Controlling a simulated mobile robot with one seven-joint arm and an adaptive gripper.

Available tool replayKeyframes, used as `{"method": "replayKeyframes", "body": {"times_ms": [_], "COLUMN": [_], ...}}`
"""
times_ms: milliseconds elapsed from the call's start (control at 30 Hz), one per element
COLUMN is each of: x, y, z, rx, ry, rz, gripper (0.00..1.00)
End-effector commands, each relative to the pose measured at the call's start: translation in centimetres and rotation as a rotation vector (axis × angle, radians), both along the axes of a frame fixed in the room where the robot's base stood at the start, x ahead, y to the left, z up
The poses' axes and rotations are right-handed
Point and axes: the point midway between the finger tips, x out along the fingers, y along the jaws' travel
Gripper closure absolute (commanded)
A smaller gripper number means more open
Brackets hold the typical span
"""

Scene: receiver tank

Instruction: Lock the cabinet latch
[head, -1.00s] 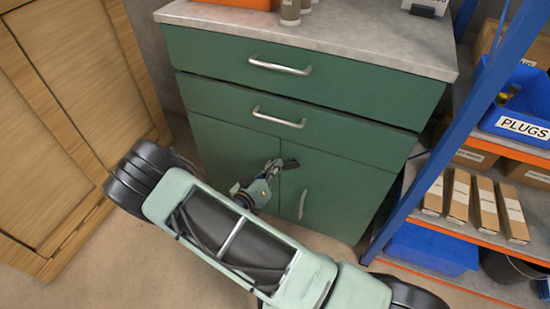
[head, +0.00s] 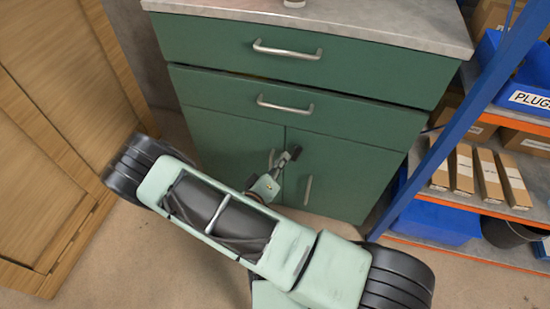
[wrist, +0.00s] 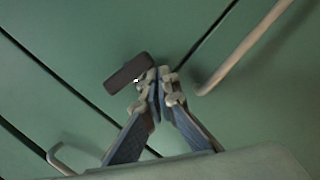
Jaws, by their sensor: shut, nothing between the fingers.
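The green cabinet (head: 345,160) has two drawers above two doors. A dark block, apparently the latch (wrist: 128,73), is at the upper part of the seam between the doors; it also shows in the head view (head: 294,151). My gripper (wrist: 157,82) is shut and empty, its fingertips right beside the block. I cannot tell whether they touch it. In the head view my gripper (head: 276,167) is in front of the doors, and my arm hides part of the left door. The right door's handle (head: 307,191) is a pale vertical bar, apart from my gripper in the wrist view (wrist: 245,50).
Two metal drawer handles (head: 287,50) stick out above. A blue shelf post (head: 450,125) stands right of the cabinet, by shelves with cardboard boxes (head: 488,178) and a blue bin (head: 515,75). A wooden cupboard (head: 60,130) stands at the left. Floor is clear in front of it.

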Motion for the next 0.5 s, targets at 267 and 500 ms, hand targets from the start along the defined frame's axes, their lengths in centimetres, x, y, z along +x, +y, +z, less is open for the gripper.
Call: {"method": "replayKeyframes", "body": {"times_ms": [267, 500], "x": [-0.13, -0.21], "y": [-1.11, -1.36], "z": [-0.70, -0.93], "rx": [0.001, 0.002], "ry": [0.001, 0.000], "rz": [-0.003, -0.001], "gripper": [1.00, 1.00]}}
